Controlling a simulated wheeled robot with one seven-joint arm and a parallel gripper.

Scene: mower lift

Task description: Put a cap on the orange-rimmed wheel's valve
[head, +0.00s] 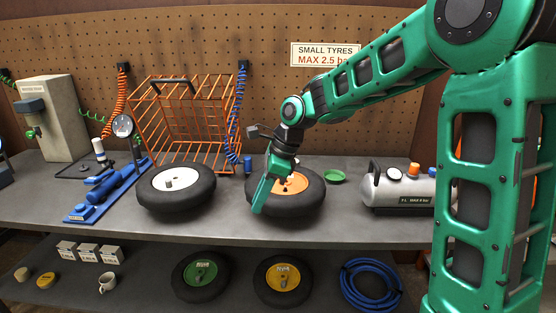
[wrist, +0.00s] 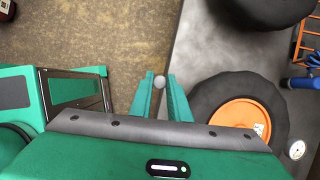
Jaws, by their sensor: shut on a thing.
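The orange-rimmed wheel (head: 313,201) lies flat on the bench. Its orange rim also shows at the right of the wrist view (wrist: 232,113). I cannot clearly make out its valve. My gripper (head: 258,209) points down in front of the wheel's left part in the head view. In the wrist view its fingertips (wrist: 160,84) are close together on a small round grey cap (wrist: 159,82). The fingers and cap appear left of the wheel there, against the floor and bench edge, apart from the rim.
A white-rimmed wheel (head: 176,203) lies to the left, with an orange wire cage (head: 190,125) behind. A green dish (head: 334,176) and a grey air tank (head: 398,190) stand to the right. More wheels, including a green-rimmed one (head: 200,275), are on the lower shelf.

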